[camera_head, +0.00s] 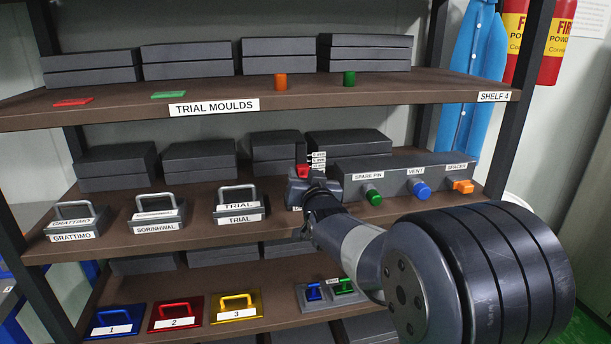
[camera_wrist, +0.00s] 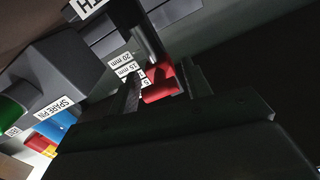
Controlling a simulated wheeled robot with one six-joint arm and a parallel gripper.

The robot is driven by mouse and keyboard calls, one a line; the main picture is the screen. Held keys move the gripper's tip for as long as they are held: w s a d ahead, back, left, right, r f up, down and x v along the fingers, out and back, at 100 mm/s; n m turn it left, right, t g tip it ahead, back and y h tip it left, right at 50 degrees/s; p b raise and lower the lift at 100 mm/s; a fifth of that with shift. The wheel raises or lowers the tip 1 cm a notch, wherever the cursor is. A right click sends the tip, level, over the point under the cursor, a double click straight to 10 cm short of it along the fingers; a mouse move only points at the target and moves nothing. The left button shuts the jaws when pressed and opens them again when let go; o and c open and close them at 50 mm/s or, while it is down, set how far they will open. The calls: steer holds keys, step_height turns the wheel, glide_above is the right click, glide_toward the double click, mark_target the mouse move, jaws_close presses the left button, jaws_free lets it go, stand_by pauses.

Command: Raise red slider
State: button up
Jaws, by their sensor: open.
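The red slider (camera_head: 303,171) is a small red block on the middle shelf, beside a column of small labels; my gripper covers part of it in the head view. In the wrist view the red slider (camera_wrist: 160,83) sits at a grey upright rod, next to labels that read 20 mm and 15 mm. My gripper (camera_head: 301,182) is open at the slider. In the wrist view the dark fingers of my gripper (camera_wrist: 163,91) stand to either side of the red slider. I cannot tell whether they touch it.
A grey box (camera_head: 400,177) with green, blue and orange knobs stands just right of my gripper. A TRIAL mould (camera_head: 240,212) with a handle lies to the left. The upper shelf (camera_head: 350,91) is above, and coloured handled plates lie on the lower shelf (camera_head: 275,318).

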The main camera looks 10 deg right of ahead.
steer(key=shift+w, duration=0.1)
steer(key=shift+c, duration=0.4)
jaws_close()
